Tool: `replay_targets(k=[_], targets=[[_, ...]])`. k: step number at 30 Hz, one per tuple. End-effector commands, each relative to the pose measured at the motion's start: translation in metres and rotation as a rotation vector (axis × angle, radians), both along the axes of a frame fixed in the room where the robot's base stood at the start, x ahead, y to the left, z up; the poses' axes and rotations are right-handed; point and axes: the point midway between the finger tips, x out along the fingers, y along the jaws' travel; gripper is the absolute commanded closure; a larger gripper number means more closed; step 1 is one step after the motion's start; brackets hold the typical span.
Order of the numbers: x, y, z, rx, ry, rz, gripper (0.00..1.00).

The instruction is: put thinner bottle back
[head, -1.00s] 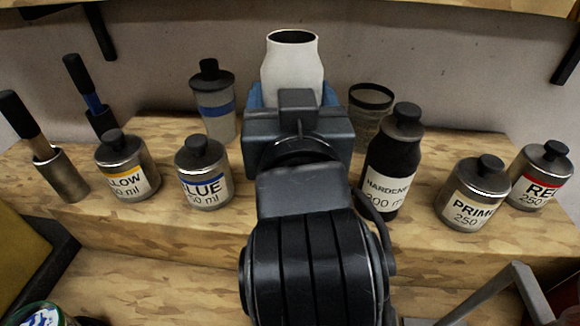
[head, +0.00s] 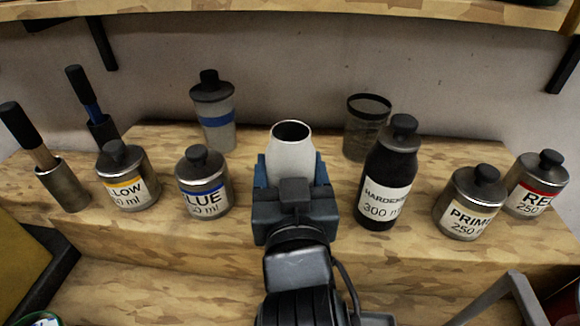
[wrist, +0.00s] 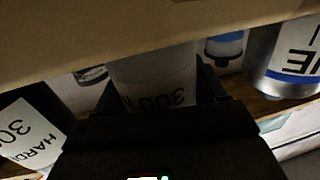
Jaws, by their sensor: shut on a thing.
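The white bottle (head: 291,155) with a dark open mouth stands upright in my gripper (head: 292,185), in the middle of the head view. Blue finger parts show on both sides of it. In the wrist view the white bottle (wrist: 155,80) carries an upside-down label reading 300; the rest of its label is cut off or hidden. My gripper is shut on it, between the blue can (head: 203,182) and the black hardener bottle (head: 388,172). Its base is hidden behind my gripper, so I cannot tell whether it touches the shelf.
Yellow (head: 127,176), primer (head: 470,203) and red (head: 536,184) cans line the wooden step. Brush holders (head: 64,186) are at left. An upper shelf (head: 290,17) overhangs.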

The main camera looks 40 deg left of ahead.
Motion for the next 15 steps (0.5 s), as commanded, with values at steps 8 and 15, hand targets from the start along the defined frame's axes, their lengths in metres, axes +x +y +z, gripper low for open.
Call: replay_targets(k=[8,15], targets=[[0.0001,-0.0001,-0.0025,0.000,0.000,0.000,0.15],[0.0001,-0.0001,-0.0025,0.000,0.000,0.000,0.04]])
